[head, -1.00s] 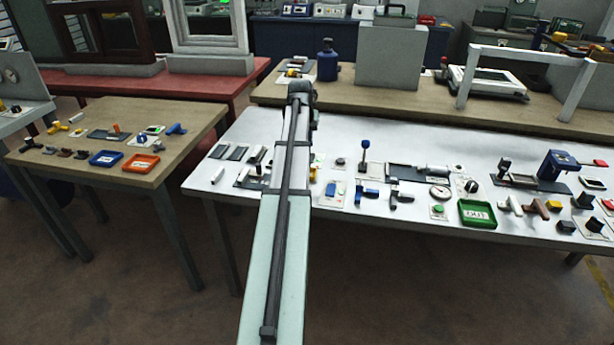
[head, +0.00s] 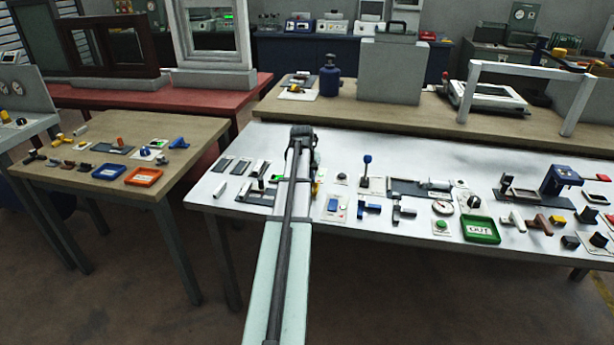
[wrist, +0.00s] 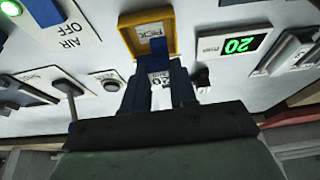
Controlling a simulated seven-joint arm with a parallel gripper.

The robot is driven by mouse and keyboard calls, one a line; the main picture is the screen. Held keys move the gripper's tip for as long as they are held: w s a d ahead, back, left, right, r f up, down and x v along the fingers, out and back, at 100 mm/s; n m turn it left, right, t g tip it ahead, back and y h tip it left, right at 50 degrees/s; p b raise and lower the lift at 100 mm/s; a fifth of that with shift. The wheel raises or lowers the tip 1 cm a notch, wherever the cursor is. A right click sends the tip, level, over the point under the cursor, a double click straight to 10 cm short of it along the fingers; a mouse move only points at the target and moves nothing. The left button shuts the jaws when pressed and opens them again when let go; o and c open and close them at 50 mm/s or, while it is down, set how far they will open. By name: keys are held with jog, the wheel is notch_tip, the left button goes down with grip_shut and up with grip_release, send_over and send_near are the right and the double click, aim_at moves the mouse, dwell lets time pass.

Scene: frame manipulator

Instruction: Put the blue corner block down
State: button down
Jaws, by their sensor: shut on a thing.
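In the wrist view my gripper (wrist: 160,90) reaches over the white table, its two dark blue fingers close together. A small blue piece, which I take to be the blue corner block (wrist: 158,47), shows at the fingertips, with most of its shape hidden. It overlaps the yellow PICK tray (wrist: 143,20) in the picture; I cannot tell whether it touches the tray. A white label with 20 shows between the fingers. In the head view my arm hides the gripper and the block.
Around the gripper are an AIR OFF plate (wrist: 78,35), a green-lit 20 display (wrist: 235,44) and a round button (wrist: 111,84). In the head view the white table (head: 400,150) also bears a blue tee-like piece (head: 368,208) and a green OUT tray (head: 481,229).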

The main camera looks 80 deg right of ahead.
jog(key=shift+f, duration=0.55)
jog(key=shift+f, duration=0.6)
jog(key=c, duration=0.9)
grip_release()
jog(key=shift+r, duration=0.5)
jog(key=v, duration=1.2)
jog(key=shift+r, duration=0.1)
